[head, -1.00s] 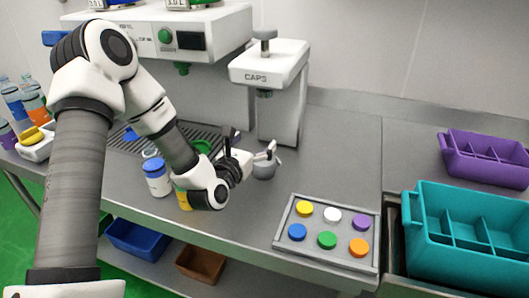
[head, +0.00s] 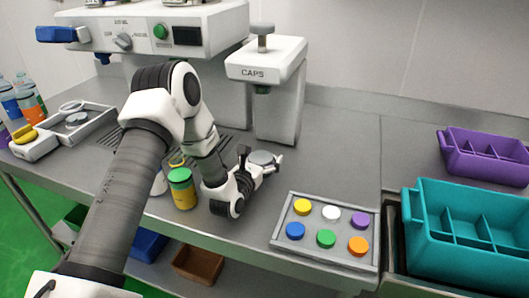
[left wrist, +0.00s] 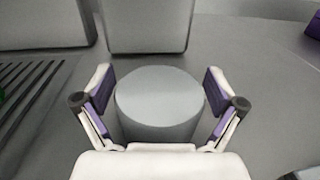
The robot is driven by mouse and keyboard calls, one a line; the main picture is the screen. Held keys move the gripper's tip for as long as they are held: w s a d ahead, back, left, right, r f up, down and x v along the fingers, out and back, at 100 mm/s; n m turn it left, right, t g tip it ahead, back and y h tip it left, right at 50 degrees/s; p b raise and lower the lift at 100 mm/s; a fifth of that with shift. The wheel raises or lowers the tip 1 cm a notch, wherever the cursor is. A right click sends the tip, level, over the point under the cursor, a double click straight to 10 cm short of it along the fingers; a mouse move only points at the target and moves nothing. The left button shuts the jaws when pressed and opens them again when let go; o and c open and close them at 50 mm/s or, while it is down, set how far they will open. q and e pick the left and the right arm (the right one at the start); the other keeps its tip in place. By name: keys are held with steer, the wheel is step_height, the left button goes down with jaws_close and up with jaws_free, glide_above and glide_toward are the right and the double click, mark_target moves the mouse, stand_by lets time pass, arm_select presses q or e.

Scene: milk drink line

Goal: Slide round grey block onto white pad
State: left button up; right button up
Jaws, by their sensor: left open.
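The round grey block (head: 262,158) stands on the steel counter in front of the CAPS press. In the left wrist view it is a plain grey cylinder (left wrist: 160,103), upright, between the two fingers. My left gripper (left wrist: 160,108) is open around it, with a small gap showing on each side. In the head view the left gripper (head: 262,160) reaches in from the left, low over the counter, and partly hides the block. I cannot make out a white pad in either view. My right gripper is not in view.
The CAPS press (head: 268,85) stands just behind the block. A grey tray of coloured caps (head: 275,238) is at the front right. A green-lidded bottle (head: 182,189) stands left of the gripper. A teal crate (head: 475,262) and purple crate (head: 490,172) are far right.

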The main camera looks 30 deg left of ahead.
mark_target(263, 151)
arm_select(q)
steer(key=shift+w+a, duration=0.1)
steer(key=shift+w, duration=0.3)
steer(key=c, duration=1.3)
steer(key=shift+o, duration=0.2)
steer(key=shift+w+a+f+b, duration=0.1)
steer(key=shift+w+a+b, duration=0.1)
steer(key=shift+w+b, duration=0.35)
steer(key=shift+w+a+b, duration=0.2)
steer(key=shift+w+b, duration=0.35)
steer(key=shift+w+a, duration=0.1)
steer(key=shift+w, duration=0.2)
steer(key=shift+w+r, duration=0.1)
steer(key=shift+r, duration=0.1)
steer(key=shift+f+b, duration=0.1)
steer(key=shift+b, duration=0.4)
